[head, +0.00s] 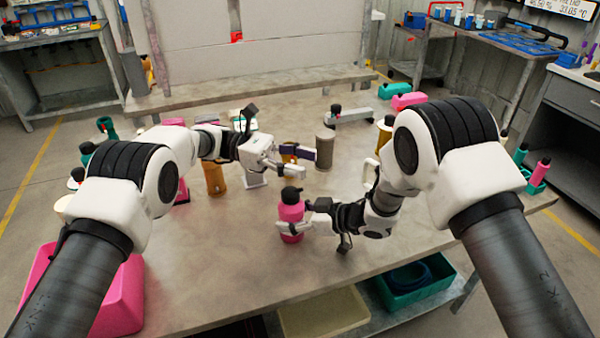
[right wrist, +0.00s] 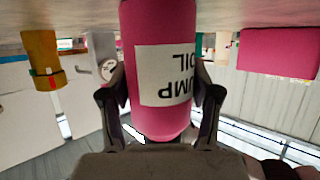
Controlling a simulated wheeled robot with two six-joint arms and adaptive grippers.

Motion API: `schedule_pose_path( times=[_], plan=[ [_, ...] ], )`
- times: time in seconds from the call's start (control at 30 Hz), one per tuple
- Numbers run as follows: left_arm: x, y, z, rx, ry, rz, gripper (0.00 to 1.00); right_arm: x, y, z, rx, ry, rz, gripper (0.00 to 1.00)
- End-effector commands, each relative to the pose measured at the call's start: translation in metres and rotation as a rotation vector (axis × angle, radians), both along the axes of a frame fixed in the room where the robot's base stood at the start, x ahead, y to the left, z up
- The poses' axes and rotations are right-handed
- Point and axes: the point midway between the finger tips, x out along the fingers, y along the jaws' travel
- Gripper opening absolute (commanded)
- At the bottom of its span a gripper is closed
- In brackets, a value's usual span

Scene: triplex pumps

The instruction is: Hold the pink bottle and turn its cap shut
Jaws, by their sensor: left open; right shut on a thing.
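The pink bottle (head: 291,213) stands upright near the middle of the table, with a dark cap (head: 291,194) on top. My right gripper (head: 292,226) is shut around its body from the right. In the right wrist view the bottle (right wrist: 158,30) appears upside down, with a white label (right wrist: 167,75) between the fingers (right wrist: 160,100); its cap is hidden there. My left gripper (head: 300,164) is open and empty, above and behind the bottle, apart from the cap. How tightly the cap sits cannot be told.
An orange-brown cylinder (head: 214,178) and a grey-brown cylinder (head: 325,148) stand farther back on the table. A pink bin (head: 120,300) is at the lower left. A teal bin (head: 415,285) sits on the lower shelf. The table (head: 220,240) is clear left of the bottle.

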Motion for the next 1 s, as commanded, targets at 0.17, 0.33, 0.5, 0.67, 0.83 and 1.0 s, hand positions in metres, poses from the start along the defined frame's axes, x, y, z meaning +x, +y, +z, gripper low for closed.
schedule_pose_path(
  times=[0.17, 0.33, 0.5, 0.67, 0.83, 1.0],
  plan=[
    [0.000, 0.000, -0.001, 0.000, 0.000, 0.001, 0.68, -0.002, 0.000, -0.003, -0.003, 0.005, 0.001, 0.22],
    [0.003, 0.009, -0.005, -0.039, 0.008, 0.068, 0.68, -0.002, 0.000, -0.003, -0.003, 0.005, 0.001, 0.22],
    [0.009, 0.042, -0.024, -0.130, 0.015, 0.317, 0.68, -0.001, 0.000, -0.003, -0.003, 0.005, 0.001, 0.22],
    [-0.001, 0.083, -0.052, -0.141, 0.013, 0.629, 0.68, -0.001, 0.000, -0.003, -0.003, 0.005, 0.001, 0.22],
    [-0.030, 0.114, -0.080, -0.062, 0.016, 0.861, 0.68, -0.001, 0.000, -0.003, -0.003, 0.005, 0.001, 0.22],
    [-0.048, 0.123, -0.092, -0.005, 0.018, 0.942, 0.68, -0.001, 0.000, -0.003, -0.003, 0.005, 0.001, 0.22]
  ],
)
